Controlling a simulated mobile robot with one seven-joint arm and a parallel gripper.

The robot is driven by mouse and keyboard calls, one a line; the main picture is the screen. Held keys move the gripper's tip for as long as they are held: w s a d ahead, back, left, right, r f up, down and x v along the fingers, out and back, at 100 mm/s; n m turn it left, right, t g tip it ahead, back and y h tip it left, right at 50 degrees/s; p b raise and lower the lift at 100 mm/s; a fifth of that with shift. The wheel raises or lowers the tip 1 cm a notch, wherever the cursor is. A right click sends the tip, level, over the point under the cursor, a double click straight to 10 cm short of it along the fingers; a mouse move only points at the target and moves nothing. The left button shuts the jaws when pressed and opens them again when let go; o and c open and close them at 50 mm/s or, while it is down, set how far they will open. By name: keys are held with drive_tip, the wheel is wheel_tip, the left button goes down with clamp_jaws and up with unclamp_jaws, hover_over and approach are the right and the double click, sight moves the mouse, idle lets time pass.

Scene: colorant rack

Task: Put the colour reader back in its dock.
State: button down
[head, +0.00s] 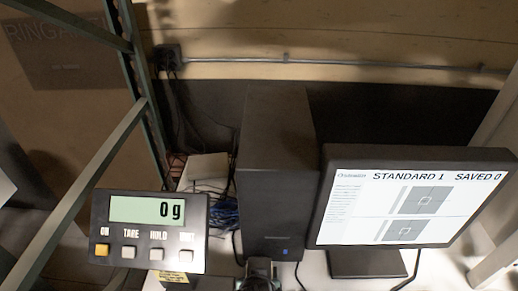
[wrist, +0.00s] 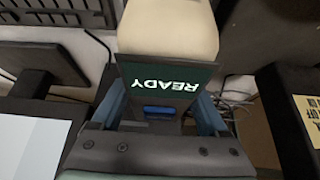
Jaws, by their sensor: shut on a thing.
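The colour reader (wrist: 166,78) is in the wrist view, with a dark screen showing READY upside down and a cream body (wrist: 168,28) beyond it. My gripper (wrist: 158,108) is shut on it, with one bluish finger on either side. A blue strip shows below the screen, between the fingers. In the head view a small dark shape (head: 258,274) is cut off at the bottom edge, in front of the computer tower; I cannot tell whether it is the reader or my gripper. I cannot make out the dock in either view.
The scale display (head: 150,232) reads 0 g at the left. A black computer tower (head: 272,180) stands in the middle, with cables beside it. A monitor (head: 405,205) stands at the right. A keyboard (wrist: 60,12) shows at the wrist view's top left.

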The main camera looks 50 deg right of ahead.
drive_tip(key=shift+f, duration=0.65)
drive_tip(key=shift+w, duration=0.1)
drive_tip(key=shift+f, duration=0.15)
unclamp_jaws()
drive_tip(key=shift+f, duration=0.1)
drive_tip(key=shift+s+a+r, duration=0.2)
drive_tip(key=shift+s+r, duration=0.05)
drive_tip(key=shift+r, duration=0.35)
drive_tip(key=v, duration=1.1)
drive_tip(key=shift+b, duration=0.35)
